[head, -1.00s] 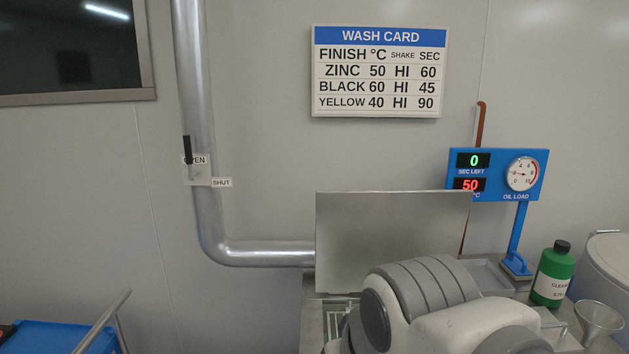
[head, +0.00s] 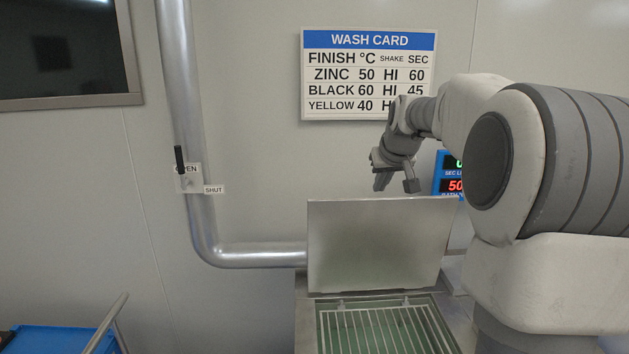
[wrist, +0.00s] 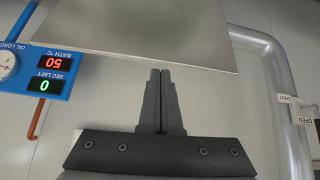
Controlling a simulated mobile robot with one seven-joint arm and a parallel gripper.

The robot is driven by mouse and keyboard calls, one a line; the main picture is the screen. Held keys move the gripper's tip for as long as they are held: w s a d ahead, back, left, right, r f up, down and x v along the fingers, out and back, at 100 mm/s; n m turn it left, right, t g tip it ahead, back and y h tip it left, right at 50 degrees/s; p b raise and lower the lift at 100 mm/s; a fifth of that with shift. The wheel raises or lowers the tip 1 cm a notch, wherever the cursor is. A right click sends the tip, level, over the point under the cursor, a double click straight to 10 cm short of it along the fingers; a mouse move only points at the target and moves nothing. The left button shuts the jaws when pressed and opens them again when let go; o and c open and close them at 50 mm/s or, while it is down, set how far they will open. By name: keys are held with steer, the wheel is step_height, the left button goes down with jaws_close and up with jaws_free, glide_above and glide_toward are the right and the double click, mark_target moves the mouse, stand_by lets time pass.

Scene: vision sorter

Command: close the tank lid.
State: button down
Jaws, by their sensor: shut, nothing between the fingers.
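The tank lid (head: 375,245) is a flat metal panel standing upright, open, at the back of the tank (head: 306,325). A rack of parallel bars (head: 385,330) shows in the tank's opening. My gripper (head: 396,187) is above the lid's top edge in the head view, and its fingers point down. In the wrist view my gripper (wrist: 160,72) has its two fingertips together with nothing between them. There the tips are close to the edge of the lid (wrist: 150,30); I cannot tell whether they touch it.
A pipe (head: 185,130) with a black lever (head: 180,160) by OPEN and SHUT labels runs down the wall left of the tank. A blue display (head: 449,178) is partly hidden behind my arm. A blue cart (head: 45,340) stands at the lower left.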

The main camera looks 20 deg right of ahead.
steer(key=w+d+r+t, duration=0.1)
steer(key=w+d+r, duration=0.15)
steer(key=d, duration=0.45)
steer(key=shift+m, duration=0.4)
steer(key=p+x, duration=0.2)
steer(key=x, duration=0.9)
steer(key=shift+w+a+r+p, duration=0.1)
steer(key=shift+r+p, duration=0.05)
steer(key=shift+p, duration=0.15)
steer(key=s, duration=0.3)
steer(key=shift+a+h, duration=0.3)
steer(key=shift+s+a, duration=0.2)
steer(key=shift+s, duration=0.3)
steer(key=shift+f, duration=0.2)
